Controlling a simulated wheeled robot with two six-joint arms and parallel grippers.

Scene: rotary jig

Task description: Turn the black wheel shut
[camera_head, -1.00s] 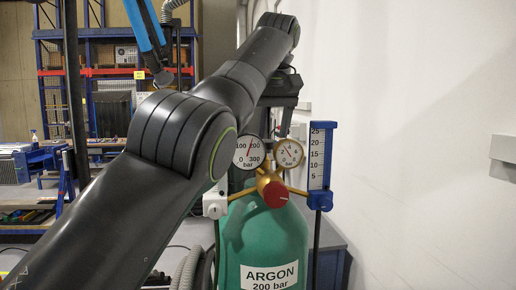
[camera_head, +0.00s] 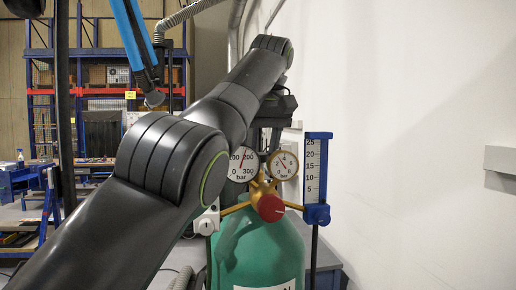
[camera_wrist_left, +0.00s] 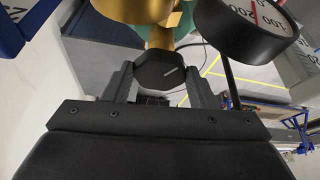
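The black wheel (camera_wrist_left: 160,70) shows in the left wrist view, below the brass valve body (camera_wrist_left: 135,10). It sits between the two fingers of my left gripper (camera_wrist_left: 160,75), which appear to touch it on both sides. In the head view my left arm reaches in from the left to the gripper (camera_head: 268,125) behind the gauges; the wheel is hidden there. The green argon cylinder (camera_head: 258,250) stands below, with a red knob (camera_head: 270,208) on the front of its brass regulator. My right gripper is not in view.
Two round gauges, a left one (camera_head: 242,164) and a right one (camera_head: 283,165), sit close to my left gripper. A blue flow scale (camera_head: 317,180) stands to their right. A white wall (camera_head: 420,150) bounds the right side. Shelving (camera_head: 105,75) stands far back left.

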